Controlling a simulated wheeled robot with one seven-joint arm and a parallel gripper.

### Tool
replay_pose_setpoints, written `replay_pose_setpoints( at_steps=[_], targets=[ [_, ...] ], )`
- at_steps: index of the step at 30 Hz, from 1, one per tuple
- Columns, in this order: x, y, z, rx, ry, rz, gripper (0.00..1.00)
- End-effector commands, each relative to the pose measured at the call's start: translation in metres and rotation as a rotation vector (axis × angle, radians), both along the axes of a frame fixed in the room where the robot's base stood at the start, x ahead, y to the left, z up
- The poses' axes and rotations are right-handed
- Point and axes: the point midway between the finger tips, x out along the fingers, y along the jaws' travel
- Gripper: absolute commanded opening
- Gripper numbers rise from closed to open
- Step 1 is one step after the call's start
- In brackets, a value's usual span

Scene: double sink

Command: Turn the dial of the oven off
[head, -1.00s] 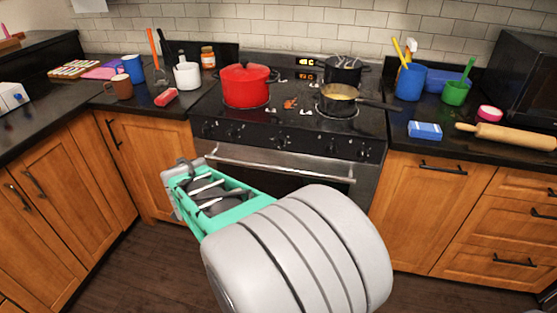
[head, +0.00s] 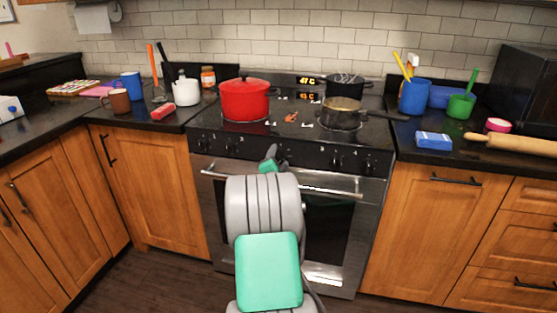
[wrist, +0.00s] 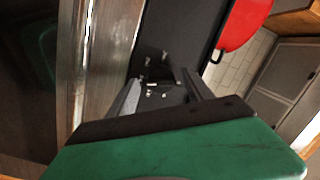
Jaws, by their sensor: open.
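The oven (head: 330,235) stands in the middle of the head view, with black dials along its front panel. Two dials show left of my arm, including one dial (head: 231,148), and others show to the right, including another dial (head: 338,160). I cannot tell which is on. My gripper (head: 270,155) is in front of the middle of the panel, above the oven handle (head: 330,187). In the wrist view my open gripper (wrist: 162,84) faces the black panel (wrist: 175,35). My arm hides the panel's middle.
On the cooktop stand a red pot (head: 245,102), a pan (head: 342,112) with its handle to the right, and a dark pot (head: 343,88). Counters with utensils and cups lie on both sides. The floor at left is clear.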

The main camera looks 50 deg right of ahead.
Motion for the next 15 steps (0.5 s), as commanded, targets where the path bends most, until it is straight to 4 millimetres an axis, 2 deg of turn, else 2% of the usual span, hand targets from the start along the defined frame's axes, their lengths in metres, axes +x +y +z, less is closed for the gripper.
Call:
replay_pose_setpoints(
  at_steps=[5, 15],
  targets=[
    [0.0001, 0.0002, 0.0003, 0.000, 0.000, 0.000, 0.60],
    [0.0000, 0.0005, 0.0002, 0.000, 0.000, 0.000, 0.32]
  ],
)
